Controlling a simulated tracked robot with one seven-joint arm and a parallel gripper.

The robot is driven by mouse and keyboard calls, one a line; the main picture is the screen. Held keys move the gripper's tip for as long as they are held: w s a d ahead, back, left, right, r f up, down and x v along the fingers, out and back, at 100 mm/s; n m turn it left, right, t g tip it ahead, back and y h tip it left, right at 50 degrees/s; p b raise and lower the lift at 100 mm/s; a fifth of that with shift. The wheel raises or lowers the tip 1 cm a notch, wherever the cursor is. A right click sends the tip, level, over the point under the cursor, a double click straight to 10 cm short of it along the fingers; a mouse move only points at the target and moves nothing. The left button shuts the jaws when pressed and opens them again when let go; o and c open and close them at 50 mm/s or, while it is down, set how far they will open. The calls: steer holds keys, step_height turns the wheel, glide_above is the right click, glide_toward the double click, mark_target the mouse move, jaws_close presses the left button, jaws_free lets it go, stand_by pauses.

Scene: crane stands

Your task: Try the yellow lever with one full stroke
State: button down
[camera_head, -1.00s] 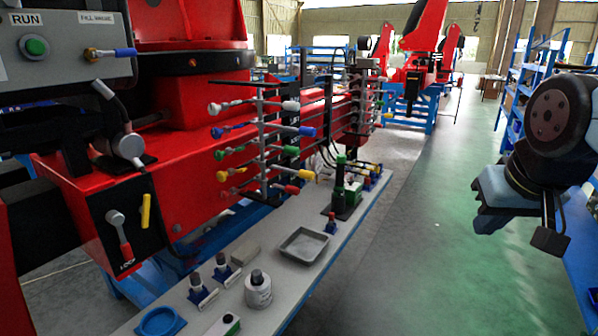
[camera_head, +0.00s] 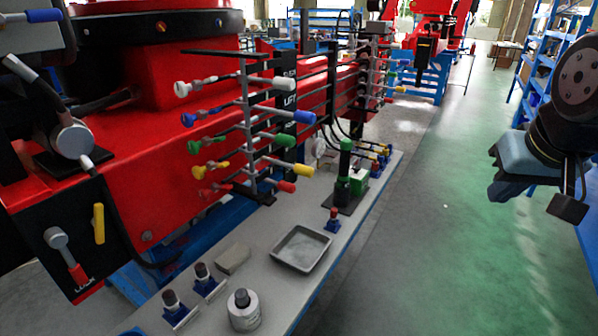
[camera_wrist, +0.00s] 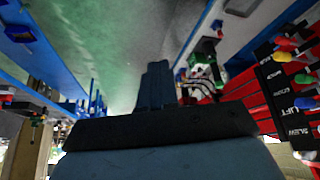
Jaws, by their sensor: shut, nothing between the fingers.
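The yellow lever (camera_head: 303,170) is in the near lever bank on the side of the red machine, in the head view. It points out to the right, below the green lever (camera_head: 275,139) and above the red lever (camera_head: 285,186). The blue lever (camera_head: 304,117) and the white lever (camera_head: 279,84) are higher in the same bank. My gripper (camera_wrist: 157,70) shows in the wrist view with its fingers together and empty. My arm is at the right edge of the head view, well away from the levers. Coloured lever ends show small at the right of the wrist view.
A yellow handle (camera_head: 99,223) is on a black lock panel at left. Green floor (camera_head: 450,230) lies open between bench and blue shelves (camera_head: 560,50).

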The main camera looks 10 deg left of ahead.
steer(key=w+a+f+n+g+h, duration=0.35)
steer(key=w+a+n, duration=0.2)
steer(key=n, duration=0.45)
steer(key=n+t+h, duration=0.3)
steer(key=n+t, duration=1)
steer(key=n, duration=0.8)
glide_toward(300, 172)
steer(key=r+v, duration=0.1)
steer(key=v, duration=0.6)
steer(key=shift+d+g, duration=0.1)
steer(key=shift+g, duration=0.15)
steer(key=x, duration=1.4)
steer(key=shift+f, duration=0.2)
steer(key=shift+a+n+y, duration=0.2)
steer(key=shift+n+y, duration=0.05)
steer(key=shift+n, duration=0.05)
